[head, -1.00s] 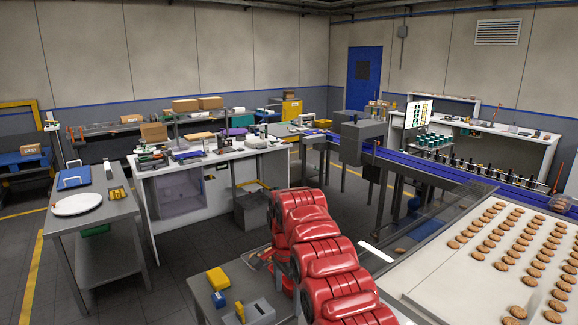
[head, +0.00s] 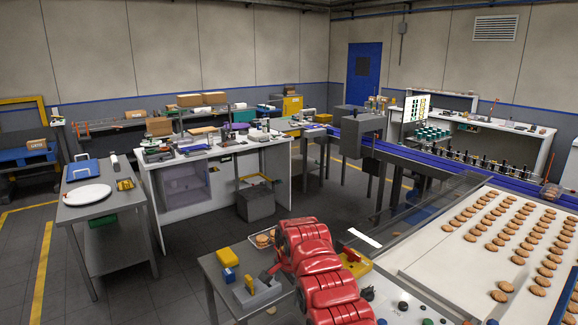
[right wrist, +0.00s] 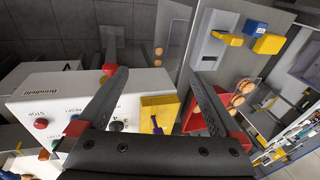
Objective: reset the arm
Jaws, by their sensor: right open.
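My right arm, red and jointed, rises from the bottom middle of the head view. Its gripper (head: 268,274) is mostly hidden by the arm, close to the small grey table (head: 215,270). In the right wrist view the two dark fingers of my right gripper (right wrist: 158,76) are wide apart with nothing held between them. A white control box (right wrist: 75,88) with buttons and a yellow piece (right wrist: 158,112) show behind and below the fingers. My left arm and gripper do not show.
The small table carries a yellow block (head: 228,257), a blue block (head: 229,275), a grey fixture (head: 262,296) and a small tray of biscuits (head: 252,238). A white biscuit belt (head: 425,262) fills the right side. Open floor lies left of the small table.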

